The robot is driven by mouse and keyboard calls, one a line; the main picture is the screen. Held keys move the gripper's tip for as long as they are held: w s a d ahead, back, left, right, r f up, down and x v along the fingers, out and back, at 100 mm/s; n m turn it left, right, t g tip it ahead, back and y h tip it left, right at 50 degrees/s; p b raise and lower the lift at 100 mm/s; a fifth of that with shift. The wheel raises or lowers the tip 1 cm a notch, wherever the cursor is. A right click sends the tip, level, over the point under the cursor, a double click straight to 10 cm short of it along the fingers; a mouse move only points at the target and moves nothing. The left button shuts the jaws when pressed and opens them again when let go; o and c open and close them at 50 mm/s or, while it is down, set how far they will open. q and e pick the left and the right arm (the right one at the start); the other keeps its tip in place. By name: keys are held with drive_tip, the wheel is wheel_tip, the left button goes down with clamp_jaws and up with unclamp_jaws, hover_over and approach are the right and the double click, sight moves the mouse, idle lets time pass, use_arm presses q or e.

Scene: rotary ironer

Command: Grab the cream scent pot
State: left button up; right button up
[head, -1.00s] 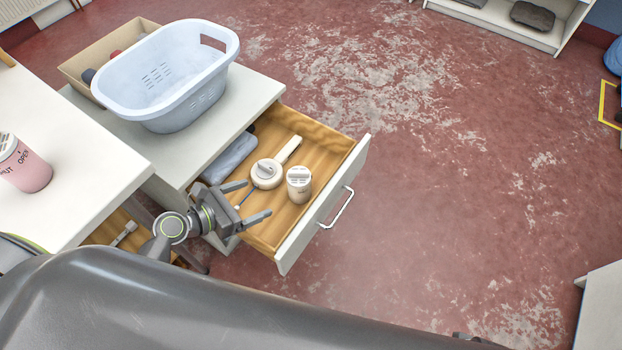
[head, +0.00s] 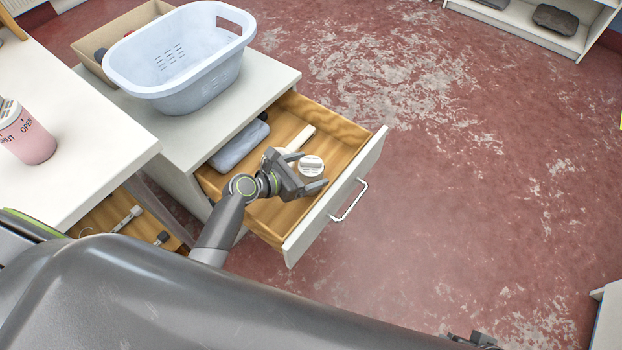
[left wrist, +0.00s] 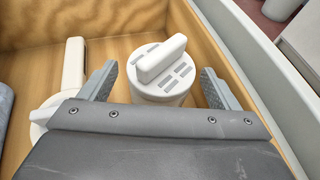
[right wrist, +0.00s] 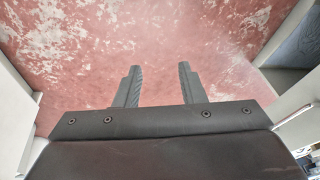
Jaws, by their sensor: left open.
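The cream scent pot (head: 311,165) stands in the open wooden drawer (head: 345,132), partly hidden by my left gripper in the head view. In the left wrist view the pot (left wrist: 160,72) shows its slotted lid with a raised bar grip. My left gripper (left wrist: 160,78) is open, with one finger on each side of the pot. I see a gap at the left finger; the right finger is close to the pot, and I cannot tell if it touches. My right gripper (right wrist: 160,70) is open and empty above the red floor.
A cream round item with a long handle (left wrist: 73,68) lies beside the left finger in the drawer. A grey-blue rolled cloth (head: 240,145) lies at the drawer's back. A pale blue basket (head: 190,88) stands on the cabinet top.

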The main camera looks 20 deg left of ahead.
use_arm(q)
drive_tip(key=shift+x, duration=0.9)
use_arm(e)
drive_tip(key=shift+w+a+r, duration=0.15)
drive_tip(key=shift+r, duration=0.2)
use_arm(q)
drive_tip(key=shift+c, duration=0.3)
drive_tip(key=c, duration=1)
drive_tip(key=shift+r, duration=0.15)
drive_tip(key=shift+c, duration=0.2)
